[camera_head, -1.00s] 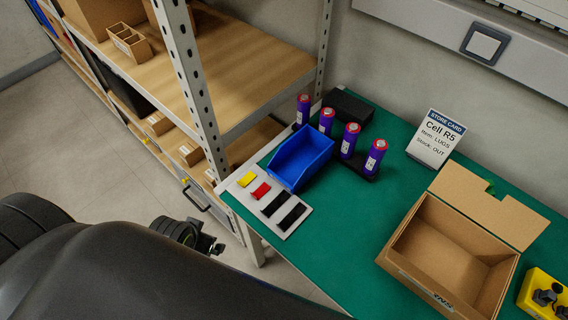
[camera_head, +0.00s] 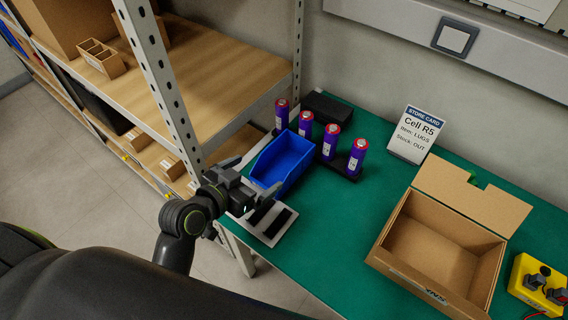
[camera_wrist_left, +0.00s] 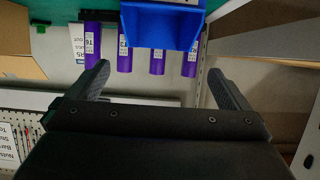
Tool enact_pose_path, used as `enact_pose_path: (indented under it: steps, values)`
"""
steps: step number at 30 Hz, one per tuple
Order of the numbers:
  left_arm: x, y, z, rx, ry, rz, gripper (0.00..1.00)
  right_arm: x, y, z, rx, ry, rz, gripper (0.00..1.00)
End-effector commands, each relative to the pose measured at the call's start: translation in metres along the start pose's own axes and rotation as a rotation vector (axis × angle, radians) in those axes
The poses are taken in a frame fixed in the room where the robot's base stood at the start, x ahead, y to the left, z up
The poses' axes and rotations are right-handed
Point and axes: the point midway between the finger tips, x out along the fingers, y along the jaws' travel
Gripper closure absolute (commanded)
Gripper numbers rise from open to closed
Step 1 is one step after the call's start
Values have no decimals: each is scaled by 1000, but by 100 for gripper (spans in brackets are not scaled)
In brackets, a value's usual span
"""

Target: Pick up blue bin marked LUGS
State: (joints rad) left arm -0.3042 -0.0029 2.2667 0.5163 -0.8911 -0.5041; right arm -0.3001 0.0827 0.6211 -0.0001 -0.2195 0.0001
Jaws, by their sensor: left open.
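The blue bin (camera_head: 284,160) stands on the green bench near its left end, and it is empty as far as I can see. My left gripper (camera_head: 251,178) is open and empty just left of the bin, above the pale board. In the left wrist view the bin (camera_wrist_left: 160,28) is at the top, beyond the two spread fingers of my left gripper (camera_wrist_left: 158,78) and apart from them. A bit of white label shows on the bin at the top edge, too cut off to read. My right gripper is in neither view.
Purple cells (camera_head: 331,143) in a black holder stand close right of the bin. A store card (camera_head: 415,134) reads Cell R5, LUGS, OUT. A pale board (camera_head: 269,236) lies under the gripper. A shelf post (camera_head: 152,80) rises left. An open carton (camera_head: 375,255) stands right.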

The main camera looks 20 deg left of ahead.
Motion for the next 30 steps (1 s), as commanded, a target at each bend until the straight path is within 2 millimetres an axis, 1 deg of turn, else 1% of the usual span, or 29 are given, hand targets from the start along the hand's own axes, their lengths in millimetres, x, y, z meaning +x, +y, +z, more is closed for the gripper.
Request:
enact_pose_path:
  steps: [1, 3, 9, 12, 17, 20, 25, 27, 30]
  values:
    - [11, 0, -1, -2, 1, 1, 0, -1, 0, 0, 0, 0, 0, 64]
    - [24, 0, -1, -2, -1, 1, 0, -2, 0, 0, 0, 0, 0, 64]
    - [58, 0, 0, 0, -2, 0, 0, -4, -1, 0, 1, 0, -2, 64]
    - [68, 0, 0, 0, -2, -1, 0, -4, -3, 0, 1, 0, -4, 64]
    - [75, 0, 0, 0, -2, 0, 0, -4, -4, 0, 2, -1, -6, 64]
    - [82, 1, -2, -1, -2, 0, 0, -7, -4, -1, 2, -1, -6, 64]
    - [106, 2, -6, 1, -2, 0, 0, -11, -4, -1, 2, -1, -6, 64]
    - [114, 2, -4, 1, -4, 0, 0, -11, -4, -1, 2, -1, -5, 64]
    - [122, 2, -4, 1, -3, -1, 0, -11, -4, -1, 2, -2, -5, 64]
